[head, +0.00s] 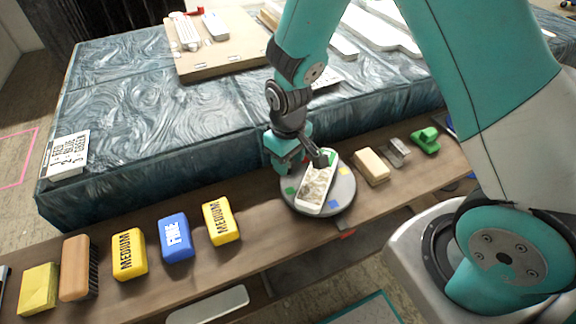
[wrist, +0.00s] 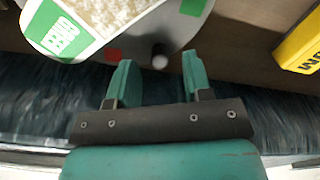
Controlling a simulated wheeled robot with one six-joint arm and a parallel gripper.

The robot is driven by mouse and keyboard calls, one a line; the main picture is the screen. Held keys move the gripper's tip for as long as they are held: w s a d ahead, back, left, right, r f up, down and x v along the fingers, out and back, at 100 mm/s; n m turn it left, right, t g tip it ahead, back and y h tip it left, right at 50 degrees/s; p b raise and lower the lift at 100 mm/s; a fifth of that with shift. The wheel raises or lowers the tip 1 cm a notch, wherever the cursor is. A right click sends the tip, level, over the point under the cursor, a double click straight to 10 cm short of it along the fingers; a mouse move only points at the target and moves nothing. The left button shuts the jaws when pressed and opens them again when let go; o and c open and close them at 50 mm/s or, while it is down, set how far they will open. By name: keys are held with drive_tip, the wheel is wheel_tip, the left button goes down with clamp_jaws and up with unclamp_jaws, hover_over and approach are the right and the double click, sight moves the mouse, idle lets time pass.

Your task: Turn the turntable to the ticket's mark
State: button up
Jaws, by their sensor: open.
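The turntable (head: 342,193) is a grey disc on the wooden shelf, with green, blue and yellow patches showing near its rim. A white-edged block with a speckled face (head: 317,187) lies on it. In the wrist view the turntable (wrist: 140,45) shows a red patch, a green patch and a small rounded grey peg (wrist: 160,60) at its rim. My gripper (wrist: 155,72) is open, its two teal fingers on either side of the peg, with gaps visible. In the head view my gripper (head: 298,160) is at the disc's far side.
Yellow and blue blocks (head: 176,238), a brown brush (head: 77,268) and a yellow block (head: 38,290) line the shelf's left. A beige block (head: 371,166) and a green object (head: 425,140) stand right. A printed card (head: 65,156) lies on the blue-covered table; its text is unreadable.

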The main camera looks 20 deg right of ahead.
drive_tip(key=shift+f, duration=1.05)
clamp_jaws()
drive_tip(key=shift+s+a, duration=0.1)
drive_tip(key=shift+a, duration=0.05)
